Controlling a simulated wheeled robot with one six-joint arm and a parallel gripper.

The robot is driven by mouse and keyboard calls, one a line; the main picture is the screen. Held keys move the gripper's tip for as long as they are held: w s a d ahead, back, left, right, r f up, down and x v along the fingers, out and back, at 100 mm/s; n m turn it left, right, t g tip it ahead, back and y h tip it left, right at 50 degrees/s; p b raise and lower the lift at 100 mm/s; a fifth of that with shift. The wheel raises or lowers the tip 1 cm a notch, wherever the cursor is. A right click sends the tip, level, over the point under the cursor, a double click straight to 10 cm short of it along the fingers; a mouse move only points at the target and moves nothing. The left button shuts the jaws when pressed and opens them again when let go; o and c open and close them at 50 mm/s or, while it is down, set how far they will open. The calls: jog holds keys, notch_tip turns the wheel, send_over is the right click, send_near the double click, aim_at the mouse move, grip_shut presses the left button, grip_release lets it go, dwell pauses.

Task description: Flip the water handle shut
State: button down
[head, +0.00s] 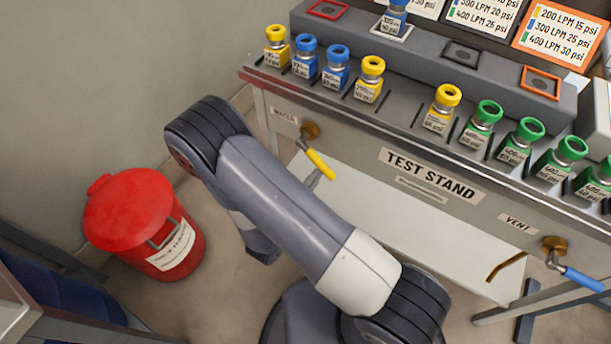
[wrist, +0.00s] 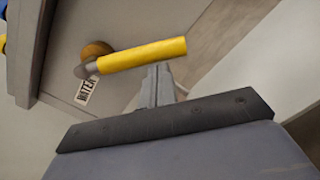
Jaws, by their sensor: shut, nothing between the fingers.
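The water valve is a brass fitting (head: 309,131) on the front panel of the test stand, beside a "WATER" label (head: 284,115). Its yellow handle (head: 320,165) slants down and to the right in the head view. In the wrist view the yellow handle (wrist: 145,54) runs sideways from the brass fitting (wrist: 96,50). My gripper (wrist: 158,72) is shut and empty, its tips right at the handle's underside in that view; I cannot tell whether they touch. In the head view only a grey bit of my gripper (head: 313,179) shows below the handle; my arm hides the rest.
A vent valve with a blue handle (head: 582,279) is on the right of the test stand (head: 430,178). Yellow, blue and green bottles stand along its top. A red bin (head: 140,222) stands on the floor at left. Floor between bin and stand is partly clear.

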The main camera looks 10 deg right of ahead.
aim_at(327, 173)
jog(key=shift+s+d+r+n+t+p, duration=0.1)
jog(key=shift+s+d+r+n+p, duration=0.3)
jog(key=shift+r+n, duration=0.65)
jog(key=shift+s+d+r+n+t+p, duration=0.1)
jog(key=shift+s+d+r+n+p, duration=0.35)
jog(key=shift+r+n, duration=0.55)
jog(key=shift+s+d+r+n+t+p, duration=0.1)
jog(key=shift+s+d+r+n+p, duration=0.15)
jog(key=shift+d+r+n+p, duration=0.75)
jog(key=shift+a+f+n+b, duration=0.3)
jog(key=shift+a+n+b, duration=0.05)
jog(key=shift+a+b, duration=0.15)
